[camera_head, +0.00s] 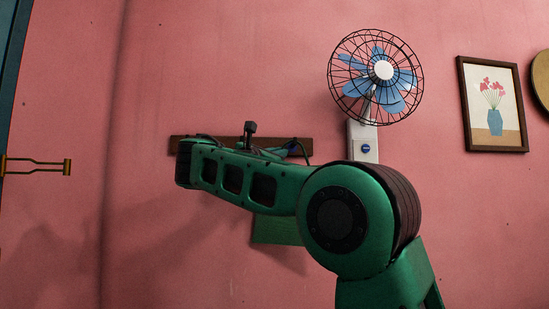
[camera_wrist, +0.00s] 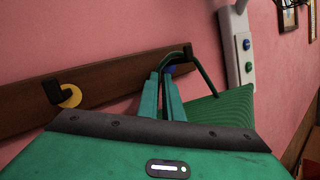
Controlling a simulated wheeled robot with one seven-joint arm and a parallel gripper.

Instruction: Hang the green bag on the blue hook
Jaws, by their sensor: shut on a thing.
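The green bag (camera_wrist: 225,112) hangs by its dark handle at the wall rail in the wrist view. Its lower part shows below my arm in the head view (camera_head: 277,231). My gripper (camera_wrist: 168,78) is shut on the bag's handle, close in front of the rail. The blue hook (camera_wrist: 170,70) shows as a small patch of blue right behind my fingertips, mostly hidden. The handle arches up beside it and drops to the right to the bag. I cannot tell whether the handle is over the hook or only in front of it.
A brown wooden rail (camera_wrist: 25,108) runs along the pink wall, with a yellow-based hook (camera_wrist: 70,96) to the left. A wall fan (camera_head: 383,75) with a white base (camera_head: 362,142) is mounted to the right. A framed picture (camera_head: 492,104) hangs farther right.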

